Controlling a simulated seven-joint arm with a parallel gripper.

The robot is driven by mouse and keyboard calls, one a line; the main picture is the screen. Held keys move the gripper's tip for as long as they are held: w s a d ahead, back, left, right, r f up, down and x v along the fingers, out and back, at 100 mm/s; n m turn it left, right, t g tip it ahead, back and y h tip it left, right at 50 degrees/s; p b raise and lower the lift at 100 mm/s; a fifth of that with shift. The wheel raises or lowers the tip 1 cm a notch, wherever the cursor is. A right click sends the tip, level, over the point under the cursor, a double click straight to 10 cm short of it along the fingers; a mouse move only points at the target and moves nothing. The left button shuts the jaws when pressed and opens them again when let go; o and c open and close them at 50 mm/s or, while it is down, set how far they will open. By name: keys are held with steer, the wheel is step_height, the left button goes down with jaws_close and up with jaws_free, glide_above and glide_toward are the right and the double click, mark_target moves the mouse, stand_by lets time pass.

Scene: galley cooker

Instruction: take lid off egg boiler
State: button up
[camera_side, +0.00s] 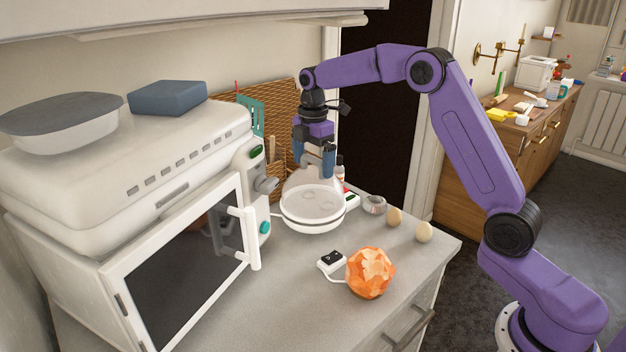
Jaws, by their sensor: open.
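The egg boiler (312,219) is a round white appliance on the grey counter, just right of the microwave. Its clear domed lid (307,196) sits on top, and pale round shapes show through it. My gripper (328,160) points down right above the lid, with its blue fingers apart at the top of the dome. The lid's knob is hidden or too small to make out, so I cannot tell whether the fingers touch it.
A white microwave (130,180) with its door ajar (190,270) stands close at left. Two eggs (394,216) (424,232), a small metal cup (374,204), an orange faceted lamp (370,273) and its switch box (331,261) lie to the right.

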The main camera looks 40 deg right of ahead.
steer(key=c, duration=1.1)
steer(key=shift+r, duration=0.2)
